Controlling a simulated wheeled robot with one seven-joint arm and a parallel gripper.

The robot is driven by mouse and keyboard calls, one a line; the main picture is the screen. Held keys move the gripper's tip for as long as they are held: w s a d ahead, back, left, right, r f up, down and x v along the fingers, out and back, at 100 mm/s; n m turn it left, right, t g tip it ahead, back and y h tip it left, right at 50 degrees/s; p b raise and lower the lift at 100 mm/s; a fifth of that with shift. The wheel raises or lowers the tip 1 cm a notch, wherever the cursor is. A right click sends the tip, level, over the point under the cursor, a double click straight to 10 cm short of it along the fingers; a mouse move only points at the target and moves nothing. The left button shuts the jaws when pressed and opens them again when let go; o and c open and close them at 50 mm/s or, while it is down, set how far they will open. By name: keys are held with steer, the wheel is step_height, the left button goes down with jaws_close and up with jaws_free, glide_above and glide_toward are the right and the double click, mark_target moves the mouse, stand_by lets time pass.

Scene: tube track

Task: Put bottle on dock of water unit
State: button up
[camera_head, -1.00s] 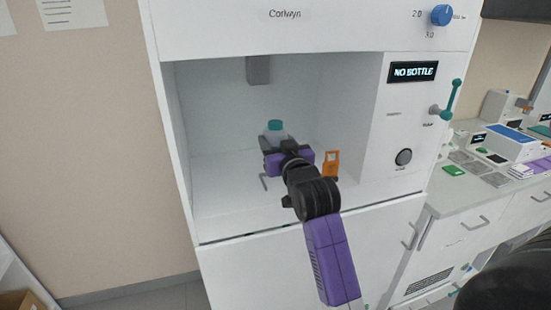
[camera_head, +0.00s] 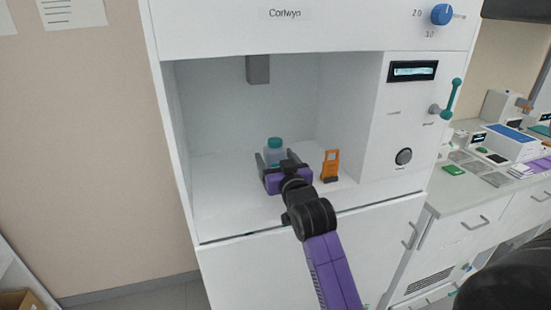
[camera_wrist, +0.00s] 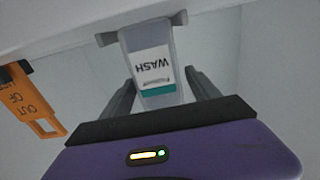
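The bottle (camera_head: 275,152), clear with a teal cap, stands inside the white bay of the water unit (camera_head: 330,205). The wrist view shows the bottle (camera_wrist: 150,45) upside down, with its WASH label and teal band. Its base end lies between small grey corner brackets of the dock (camera_wrist: 105,39). My gripper (camera_head: 277,160) is open, with one finger on each side of the bottle. The wrist view shows gaps between the bottle and my gripper's fingers (camera_wrist: 160,82). The head view hides the bottle's lower part and the dock behind my gripper.
An orange stand-up sign (camera_head: 331,165) is close to the right of my gripper; the wrist view shows it too (camera_wrist: 35,100). A grey spout (camera_head: 258,69) hangs above the bay. The unit's display (camera_head: 413,71) shows a lit bar. The bay floor is clear at left.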

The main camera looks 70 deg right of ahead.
steer(key=shift+r, duration=0.15)
steer(key=b+v, duration=0.1)
steer(key=v, duration=1.1)
steer(key=shift+b, duration=0.4)
steer(key=a+f+n+t+y, duration=0.25)
steer(key=a+f, duration=0.35)
steer(key=a, duration=0.4)
steer(key=a+f+n+t+y, duration=0.1)
steer(key=a+f+n+y, duration=0.3)
steer(key=a, duration=0.6)
steer(key=s+a+f+n+y, duration=0.1)
steer(key=s+a+f+y, duration=0.1)
steer(key=s+a, duration=0.4)
steer(key=s+a+f+n+y, duration=0.2)
steer(key=s+a+f+y, duration=0.1)
steer(key=s+a+y, duration=0.2)
steer(key=s+a, duration=0.2)
steer(key=s, duration=0.1)
steer(key=shift+s+a, duration=0.25)
steer(key=shift+s, duration=0.15)
steer(key=shift+f+g, duration=0.15)
steer(key=shift+g, duration=0.1)
